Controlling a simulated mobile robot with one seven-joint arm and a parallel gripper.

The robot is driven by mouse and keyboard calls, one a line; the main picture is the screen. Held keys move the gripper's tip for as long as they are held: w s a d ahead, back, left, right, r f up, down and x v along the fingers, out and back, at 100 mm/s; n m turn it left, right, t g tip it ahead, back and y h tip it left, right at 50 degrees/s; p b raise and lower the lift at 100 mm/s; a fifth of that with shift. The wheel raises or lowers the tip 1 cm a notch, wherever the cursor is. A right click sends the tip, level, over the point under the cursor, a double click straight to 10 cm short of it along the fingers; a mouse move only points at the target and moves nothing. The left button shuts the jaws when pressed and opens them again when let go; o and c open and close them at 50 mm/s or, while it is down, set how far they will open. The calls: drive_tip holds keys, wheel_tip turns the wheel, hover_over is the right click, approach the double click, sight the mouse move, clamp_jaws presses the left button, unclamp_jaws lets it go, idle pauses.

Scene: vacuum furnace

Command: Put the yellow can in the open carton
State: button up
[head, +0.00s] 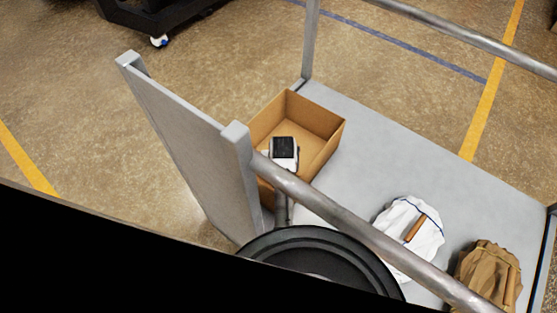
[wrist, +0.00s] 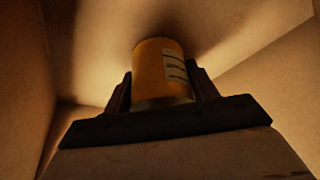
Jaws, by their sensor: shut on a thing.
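The yellow can (wrist: 158,65) shows in the wrist view, held between the two fingers of my gripper (wrist: 162,90). It has a white label with dark print on its right side. Cardboard walls surround it there, so the can is inside the open carton (head: 322,121). I cannot tell whether it touches the carton's floor. In the head view the carton stands on the grey cart deck, and my gripper (head: 284,150) reaches down into it. The can is hidden in the head view.
The grey cart deck (head: 366,150) has an upright grey panel (head: 185,140) at its left and metal rails (head: 340,225) around it. A white cloth bundle (head: 395,215) and a brown bag (head: 480,270) lie at the right. The deck behind them is clear.

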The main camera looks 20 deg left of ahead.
drive_tip(key=shift+f, duration=0.1)
drive_tip(key=o, duration=1.2)
drive_tip(key=b+v, duration=0.2)
drive_tip(key=v, duration=1)
